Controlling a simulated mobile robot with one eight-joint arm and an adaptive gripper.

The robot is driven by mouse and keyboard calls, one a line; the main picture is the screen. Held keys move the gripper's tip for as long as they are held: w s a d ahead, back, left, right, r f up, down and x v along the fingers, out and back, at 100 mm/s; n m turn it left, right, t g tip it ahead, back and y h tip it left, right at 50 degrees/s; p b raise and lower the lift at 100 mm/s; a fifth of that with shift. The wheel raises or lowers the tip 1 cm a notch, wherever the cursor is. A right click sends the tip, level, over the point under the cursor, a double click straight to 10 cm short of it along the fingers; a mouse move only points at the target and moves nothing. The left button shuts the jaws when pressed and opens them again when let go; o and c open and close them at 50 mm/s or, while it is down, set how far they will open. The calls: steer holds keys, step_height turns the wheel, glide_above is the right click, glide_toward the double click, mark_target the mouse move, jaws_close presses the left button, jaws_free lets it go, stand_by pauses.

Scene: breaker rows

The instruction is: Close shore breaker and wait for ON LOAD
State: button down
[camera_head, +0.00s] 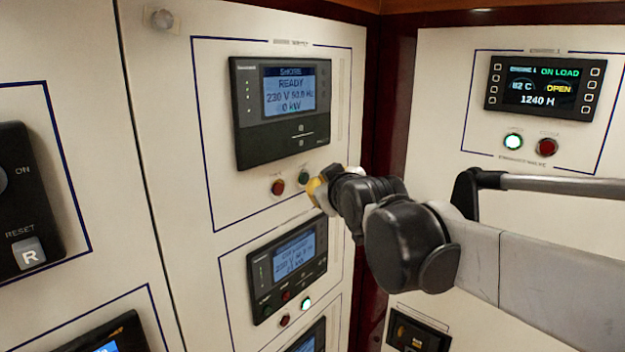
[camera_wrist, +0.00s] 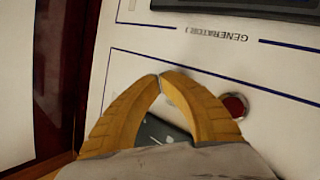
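The shore panel (camera_head: 282,112) is on the tall white cabinet in the head view; its screen reads SHORE, READY, 230 V, 0 kW. Below it are a red button (camera_head: 277,187) and a dark green button (camera_head: 303,177), neither visibly lit. My gripper (camera_head: 316,192), with yellow fingers, is just right of and slightly below the green button; I cannot tell if it touches. In the upside-down wrist view, the fingertips (camera_wrist: 160,76) meet with nothing between them. A red button (camera_wrist: 235,105) is right of them there. The green button does not show in that view.
A second panel (camera_head: 287,268) sits below, with a lit white-green lamp. The wrist view shows the GENERATOR 1 label (camera_wrist: 216,33). A dark red post stands between cabinets.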

steer(key=shift+w+a, duration=0.1)
steer(key=shift+a, duration=0.05)
steer(key=shift+w+a, duration=0.2)
stand_by(0.3)
steer(key=shift+w+a, duration=0.25)
steer(key=shift+a, duration=0.05)
stand_by(0.7)
stand_by(0.4)
steer(key=shift+s+d, duration=0.55)
steer(key=shift+d, duration=0.1)
steer(key=s+d, duration=0.1)
steer(key=d, duration=0.1)
steer(key=s+d, duration=0.2)
steer(key=shift+p, duration=0.35)
stand_by(0.4)
